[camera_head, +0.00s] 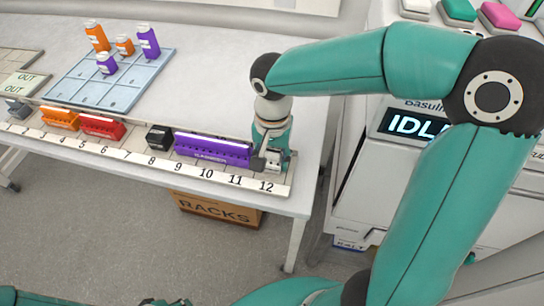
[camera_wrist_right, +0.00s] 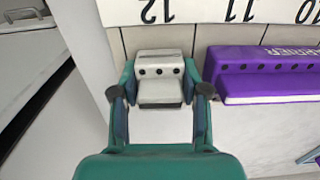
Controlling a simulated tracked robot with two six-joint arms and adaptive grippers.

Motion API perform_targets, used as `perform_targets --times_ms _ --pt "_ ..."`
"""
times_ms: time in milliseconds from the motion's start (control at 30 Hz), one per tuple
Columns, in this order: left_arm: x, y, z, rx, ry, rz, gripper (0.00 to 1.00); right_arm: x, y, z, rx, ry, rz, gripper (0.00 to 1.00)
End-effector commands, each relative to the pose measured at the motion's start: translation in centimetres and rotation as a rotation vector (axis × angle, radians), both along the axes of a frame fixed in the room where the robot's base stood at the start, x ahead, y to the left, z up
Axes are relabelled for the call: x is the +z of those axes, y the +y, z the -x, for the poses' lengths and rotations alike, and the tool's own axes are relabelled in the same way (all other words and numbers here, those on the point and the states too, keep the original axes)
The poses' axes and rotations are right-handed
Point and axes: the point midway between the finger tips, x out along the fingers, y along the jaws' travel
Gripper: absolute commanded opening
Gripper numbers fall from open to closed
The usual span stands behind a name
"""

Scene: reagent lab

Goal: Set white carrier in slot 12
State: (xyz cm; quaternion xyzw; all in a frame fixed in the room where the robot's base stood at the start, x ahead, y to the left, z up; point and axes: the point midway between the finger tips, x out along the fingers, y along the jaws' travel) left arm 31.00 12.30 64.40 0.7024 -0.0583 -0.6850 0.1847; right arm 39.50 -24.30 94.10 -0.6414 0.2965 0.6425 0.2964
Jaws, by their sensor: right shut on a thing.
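The white carrier (camera_wrist_right: 160,66) is a small light block with a row of dark holes. In the right wrist view it sits between the two fingers of my right gripper (camera_wrist_right: 160,94), which is shut on it. The carrier lines up between the slot lines under the number 12 on the rail's label strip (camera_head: 232,182). In the head view my right gripper (camera_head: 270,156) points down at slot 12, and its fingers hide much of the carrier. I cannot tell whether the carrier rests fully on the rail.
A long purple carrier (camera_head: 211,149) is close beside, over slots 9 to 11; it also shows in the wrist view (camera_wrist_right: 262,72). A black block (camera_head: 159,137), a red carrier (camera_head: 101,125) and an orange carrier (camera_head: 60,118) stand farther left. The table ends just right of slot 12.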

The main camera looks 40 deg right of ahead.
Motion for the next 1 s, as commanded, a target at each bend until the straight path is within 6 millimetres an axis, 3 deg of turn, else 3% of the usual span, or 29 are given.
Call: perform_targets --times_ms 267,300,333,767,1000 --pt "-0.4 0.0 0.0 0.000 0.000 0.000 0.40 -0.4 0.0 0.0 0.000 0.000 0.000 0.10" --pt "-0.2 0.0 0.0 0.000 0.000 0.000 0.40 -0.2 0.0 0.0 0.000 0.000 0.000 0.50" --pt "-0.2 0.0 0.0 0.000 0.000 0.000 0.40 -0.2 0.0 0.0 0.000 0.000 0.000 0.55" --pt "0.1 0.0 0.0 0.000 0.000 0.000 0.40 0.4 0.0 0.0 -0.001 -0.001 0.000 0.55" --pt "0.3 0.0 0.0 0.000 0.000 0.000 0.40 4.1 0.0 -0.1 -0.001 -0.006 -0.001 0.55"
